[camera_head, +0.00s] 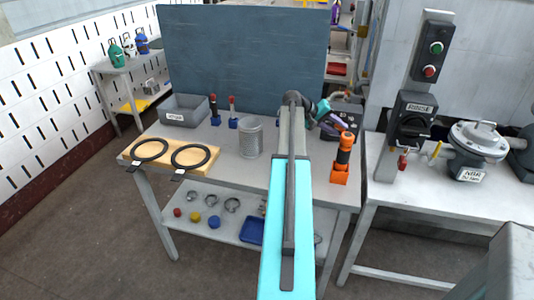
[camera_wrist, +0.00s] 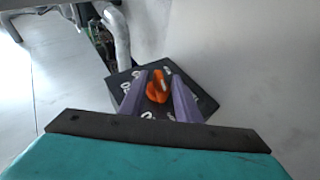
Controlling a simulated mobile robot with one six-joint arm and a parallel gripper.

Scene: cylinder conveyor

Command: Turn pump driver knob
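The pump driver knob (camera_wrist: 157,90) is orange and sits on a dark panel (camera_wrist: 124,83) with white markings in the wrist view. My gripper (camera_wrist: 160,80) has two purple fingers, spread apart, one on each side of the knob. The knob appears between them, with narrow gaps; I cannot tell whether the fingers reach down around it. In the head view my gripper (camera_head: 332,123) is at the dark pump driver box (camera_head: 349,107) at the table's back right. The knob cannot be made out there.
An orange-handled tool in an orange stand (camera_head: 341,170) is close in front of my gripper. A metal can (camera_head: 251,138), a grey bin (camera_head: 184,109) and a wooden board with black rings (camera_head: 204,149) stand left on the table (camera_head: 225,167). A grey-blue screen (camera_head: 240,50) rises behind.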

